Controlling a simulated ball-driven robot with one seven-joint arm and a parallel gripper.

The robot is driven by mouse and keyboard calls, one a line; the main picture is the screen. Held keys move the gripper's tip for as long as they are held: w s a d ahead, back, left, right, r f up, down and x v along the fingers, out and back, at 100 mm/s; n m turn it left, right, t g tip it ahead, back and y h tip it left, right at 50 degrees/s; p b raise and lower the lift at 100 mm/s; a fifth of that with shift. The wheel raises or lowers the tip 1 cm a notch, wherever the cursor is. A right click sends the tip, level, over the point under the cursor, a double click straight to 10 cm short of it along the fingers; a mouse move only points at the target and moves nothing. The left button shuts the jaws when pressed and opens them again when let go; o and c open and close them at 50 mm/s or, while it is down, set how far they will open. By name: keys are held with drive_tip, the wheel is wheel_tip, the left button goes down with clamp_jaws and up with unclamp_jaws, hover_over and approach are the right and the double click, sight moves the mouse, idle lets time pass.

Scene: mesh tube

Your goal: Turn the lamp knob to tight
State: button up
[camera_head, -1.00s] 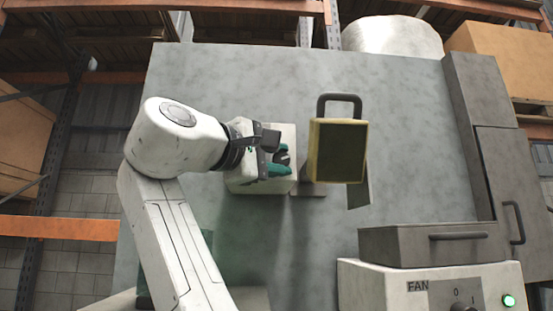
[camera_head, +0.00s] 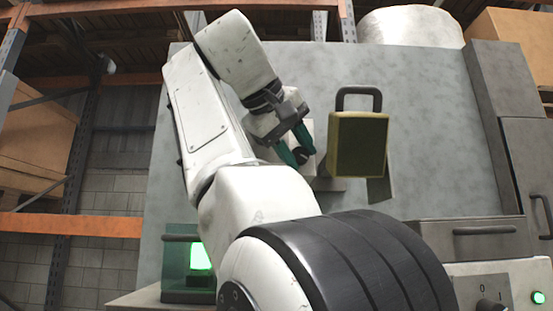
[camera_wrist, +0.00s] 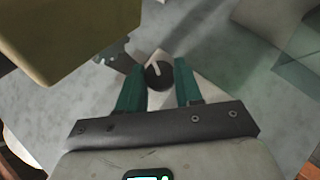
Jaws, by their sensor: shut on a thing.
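The lamp knob (camera_wrist: 158,75) is a round dark dial with a white pointer line, on a pale box. In the wrist view it sits between the two teal fingers of my gripper (camera_wrist: 158,68), and its line points up and slightly left. In the head view my gripper (camera_head: 300,156) reaches the pale box (camera_head: 309,130) from the upper left and is shut on the knob, which is mostly hidden by the fingers. The knob's markings cannot be read.
A grey panel (camera_head: 430,120) lies behind everything. A box with a lit green window (camera_head: 201,256) is at lower left. A grey drawer (camera_head: 470,238) and a control box with a green light (camera_head: 538,297) are at lower right. My arm covers the lower middle.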

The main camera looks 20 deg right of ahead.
drive_tip(key=shift+d+f+m+y, duration=0.15)
drive_tip(key=shift+m+y, duration=0.75)
drive_tip(key=shift+y, duration=0.5)
drive_tip(key=o, duration=0.8)
drive_tip(key=shift+c, duration=0.2)
drive_tip(key=shift+s+r, duration=0.1)
drive_tip(key=shift+r, duration=0.1)
